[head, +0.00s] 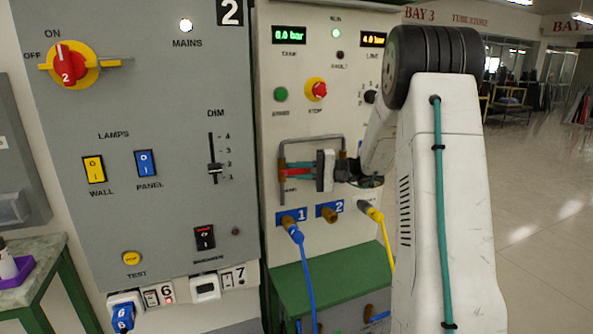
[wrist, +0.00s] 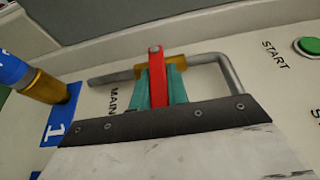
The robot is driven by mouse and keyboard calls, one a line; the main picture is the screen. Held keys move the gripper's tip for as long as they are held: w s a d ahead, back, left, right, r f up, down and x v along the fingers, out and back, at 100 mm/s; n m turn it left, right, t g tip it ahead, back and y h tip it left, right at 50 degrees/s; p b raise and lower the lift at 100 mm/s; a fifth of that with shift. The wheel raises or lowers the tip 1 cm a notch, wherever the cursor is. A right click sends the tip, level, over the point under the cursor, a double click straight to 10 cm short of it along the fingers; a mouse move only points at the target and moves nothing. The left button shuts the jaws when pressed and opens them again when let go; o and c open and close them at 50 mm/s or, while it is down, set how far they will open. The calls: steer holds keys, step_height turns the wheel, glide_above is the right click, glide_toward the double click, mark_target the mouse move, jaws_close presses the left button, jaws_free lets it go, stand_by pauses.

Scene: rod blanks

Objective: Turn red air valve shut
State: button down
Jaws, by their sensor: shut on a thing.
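The red air valve handle (wrist: 156,66) stands out from the panel at a yellow valve body (wrist: 179,65), beside the lettering MAIN. In the wrist view my gripper (wrist: 158,88) has one teal finger on each side of the red handle and is shut on it. In the head view my gripper (head: 298,173) reaches in from the right, and a bit of the red handle (head: 294,172) shows between the fingers. The handle's far end and exact angle are partly hidden by the fingers.
Below are the fitting with a blue hose (head: 289,222), brass port 2 (head: 329,213) and a yellow hose (head: 382,226). Displays read TANK 0.0 bar (head: 289,35) and LINE 4.0 bar (head: 373,40).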

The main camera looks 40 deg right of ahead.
mark_target(307, 171)
steer(key=shift+f, duration=0.1)
stand_by(0.3)
steer(key=c, duration=1.4)
jaws_free()
steer(key=shift+o, duration=0.2)
steer(key=shift+s, duration=0.1)
steer(key=v, duration=0.7)
steer(key=shift+s+d, duration=0.2)
steer(key=shift+d, duration=0.1)
